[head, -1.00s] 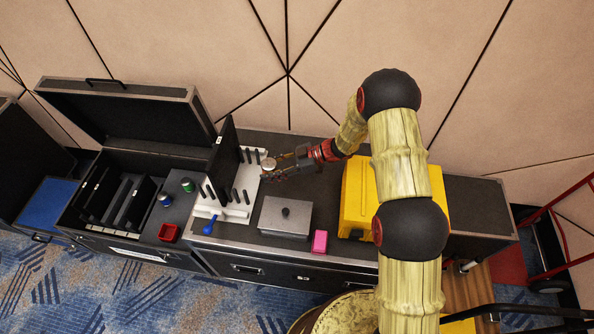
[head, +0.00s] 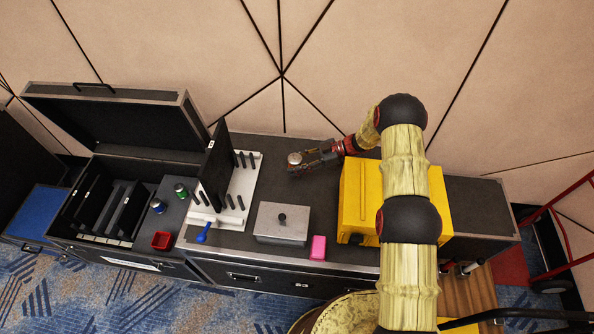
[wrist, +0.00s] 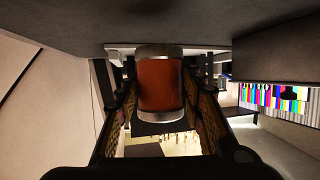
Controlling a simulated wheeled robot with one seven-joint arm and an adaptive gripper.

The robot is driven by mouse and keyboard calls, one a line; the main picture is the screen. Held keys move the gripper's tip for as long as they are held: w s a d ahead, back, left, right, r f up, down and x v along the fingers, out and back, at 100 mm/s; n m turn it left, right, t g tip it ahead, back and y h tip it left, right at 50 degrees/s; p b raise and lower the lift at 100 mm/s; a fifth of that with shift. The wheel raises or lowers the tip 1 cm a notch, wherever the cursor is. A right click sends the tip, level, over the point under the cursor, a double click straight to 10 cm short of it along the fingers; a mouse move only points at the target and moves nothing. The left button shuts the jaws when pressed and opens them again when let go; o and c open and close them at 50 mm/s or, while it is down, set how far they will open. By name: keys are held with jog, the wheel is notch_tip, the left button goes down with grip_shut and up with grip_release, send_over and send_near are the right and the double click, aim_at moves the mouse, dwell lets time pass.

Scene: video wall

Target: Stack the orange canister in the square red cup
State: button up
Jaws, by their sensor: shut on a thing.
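My gripper (head: 303,162) is shut on the orange canister (wrist: 160,85), which has silver end bands and sits between the fingers in the wrist view. In the head view only the canister's pale round top (head: 294,158) shows clearly at the fingertips. They are over the dark case top, right of the white rack. The square red cup (head: 162,241) stands empty and upright at the left, on the front of the dark case. My gripper is well to the right of the cup and farther back.
Blue (head: 158,206) and green (head: 181,191) canisters stand behind the cup. A white rack with dark pegs (head: 237,190) and an upright black panel (head: 215,165) stand between gripper and cup.

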jog(key=shift+w+d+f, duration=0.2)
jog(key=shift+d+f, duration=0.05)
jog(key=shift+f, duration=0.15)
jog(key=shift+d+f+b, duration=0.1)
jog(key=shift+f+b, duration=0.4)
jog(key=shift+f, duration=1.05)
jog(key=shift+f, duration=0.1)
jog(key=o, duration=0.8)
jog(key=shift+f, duration=0.15)
jog(key=o, duration=0.5)
